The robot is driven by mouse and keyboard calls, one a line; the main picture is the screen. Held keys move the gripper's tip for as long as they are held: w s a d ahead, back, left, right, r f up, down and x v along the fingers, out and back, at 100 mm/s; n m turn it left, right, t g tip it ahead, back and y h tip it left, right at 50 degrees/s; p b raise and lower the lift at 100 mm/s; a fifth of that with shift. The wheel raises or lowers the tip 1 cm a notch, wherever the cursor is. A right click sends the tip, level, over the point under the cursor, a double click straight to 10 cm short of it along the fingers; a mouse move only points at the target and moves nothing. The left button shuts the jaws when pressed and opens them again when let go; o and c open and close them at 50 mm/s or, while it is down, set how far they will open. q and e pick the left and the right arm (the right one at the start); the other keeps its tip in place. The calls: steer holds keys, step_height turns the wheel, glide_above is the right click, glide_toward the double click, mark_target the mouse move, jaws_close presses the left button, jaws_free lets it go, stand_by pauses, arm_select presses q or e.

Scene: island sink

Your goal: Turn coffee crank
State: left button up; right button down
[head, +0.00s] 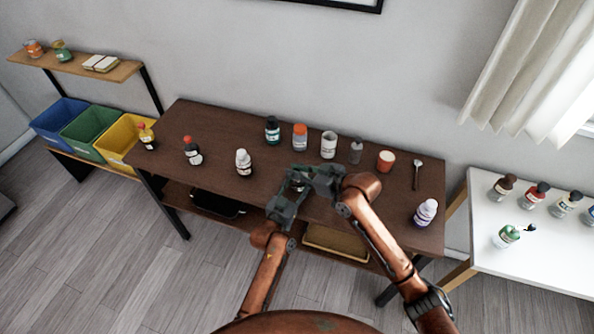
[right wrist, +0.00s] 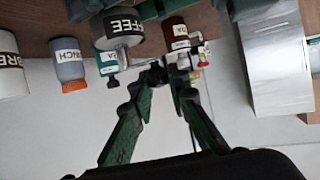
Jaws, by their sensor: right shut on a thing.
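The coffee grinder (right wrist: 122,27), a small jar with a white-and-black coffee label, shows at the top of the right wrist view. A thin pale crank bar (right wrist: 128,70) runs from it towards my right fingertips. My right gripper (right wrist: 163,75) is shut on the small dark crank knob (right wrist: 156,64). In the head view, my right gripper (head: 306,176) meets my left gripper (head: 288,200) above the table's front edge. Dark left fingers lie on both sides of the grinder's body, holding it. The grippers hide most of the grinder in the head view.
The brown table (head: 220,125) carries several bottles and jars along its back, with a spoon (head: 417,174) and a purple bottle (head: 425,212) at its right. A white table (head: 545,250) stands right. Blue, green and yellow bins (head: 120,133) stand left.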

steer(key=shift+w+a+f+m+t+h, duration=0.1)
steer(key=shift+a+m+t+h, duration=0.05)
steer(key=shift+m+t+h, duration=0.4)
steer(key=shift+w+a+f+m+t+h, duration=0.1)
steer(key=shift+a+m+t+h, duration=0.05)
steer(key=shift+m+t+h, duration=0.4)
steer(key=c, duration=1.8)
jaws_free()
steer(key=shift+r, duration=0.15)
steer(key=v, duration=1.2)
steer(key=shift+d, duration=0.1)
